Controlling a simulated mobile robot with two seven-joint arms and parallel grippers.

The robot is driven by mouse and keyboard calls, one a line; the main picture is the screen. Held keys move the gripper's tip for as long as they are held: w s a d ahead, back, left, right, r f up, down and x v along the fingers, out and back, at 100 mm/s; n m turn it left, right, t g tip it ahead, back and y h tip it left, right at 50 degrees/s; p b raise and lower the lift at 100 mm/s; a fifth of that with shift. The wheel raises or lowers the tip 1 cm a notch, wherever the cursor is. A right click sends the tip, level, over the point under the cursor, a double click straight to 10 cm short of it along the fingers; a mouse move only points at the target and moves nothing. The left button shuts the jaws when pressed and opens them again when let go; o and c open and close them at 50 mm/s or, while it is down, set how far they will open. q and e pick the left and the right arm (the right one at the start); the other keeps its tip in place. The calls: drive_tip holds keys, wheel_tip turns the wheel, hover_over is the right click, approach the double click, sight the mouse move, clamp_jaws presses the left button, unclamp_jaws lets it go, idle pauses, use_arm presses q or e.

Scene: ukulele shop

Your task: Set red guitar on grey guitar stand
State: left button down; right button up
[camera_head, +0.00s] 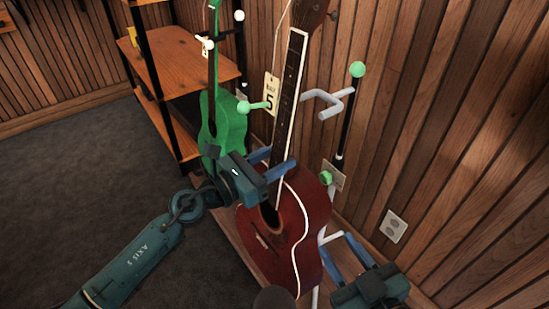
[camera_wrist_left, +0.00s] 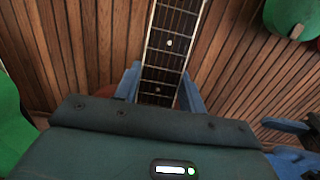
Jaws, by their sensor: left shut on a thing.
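The red guitar (camera_head: 312,205) is upright and slightly tilted in the head view, its neck rising toward the top edge. My left gripper (camera_head: 279,171) is shut on the lower neck, just above the body. The left wrist view shows the fretted neck (camera_wrist_left: 172,45) between the fingers (camera_wrist_left: 160,88). The grey guitar stand (camera_head: 328,104) is behind and right of the guitar, with a grey yoke above and a pale lower support (camera_head: 331,238). The guitar's body hides part of the stand. My right gripper (camera_head: 343,257) is open beside the body's lower right, apparently empty.
A green guitar (camera_head: 222,125) stands to the left, close to my left gripper. A wooden shelf (camera_head: 185,65) is behind it. A slatted wood wall (camera_head: 450,110) limits room behind; dark floor (camera_head: 80,180) is clear at left.

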use_arm(q)
drive_tip(key=shift+w+d+r, duration=0.2)
drive_tip(key=shift+r, duration=0.1)
use_arm(e)
drive_tip(key=shift+r, duration=0.1)
use_arm(q)
drive_tip(key=shift+f+b+x, duration=0.15)
drive_tip(key=shift+f+x, duration=0.05)
drive_tip(key=shift+x, duration=1.2)
drive_tip(key=shift+f+b+x, duration=0.15)
drive_tip(key=shift+f+x, duration=0.05)
drive_tip(key=shift+x, duration=1.2)
drive_tip(key=shift+w+d, duration=0.15)
drive_tip(key=shift+d, duration=0.05)
use_arm(e)
drive_tip(key=shift+a+t, duration=0.1)
drive_tip(key=shift+t, duration=0.2)
use_arm(q)
drive_tip(key=shift+w+d, duration=0.1)
drive_tip(key=shift+d, duration=0.05)
use_arm(e)
drive_tip(key=shift+w+r, duration=0.1)
use_arm(q)
drive_tip(key=shift+f, duration=0.15)
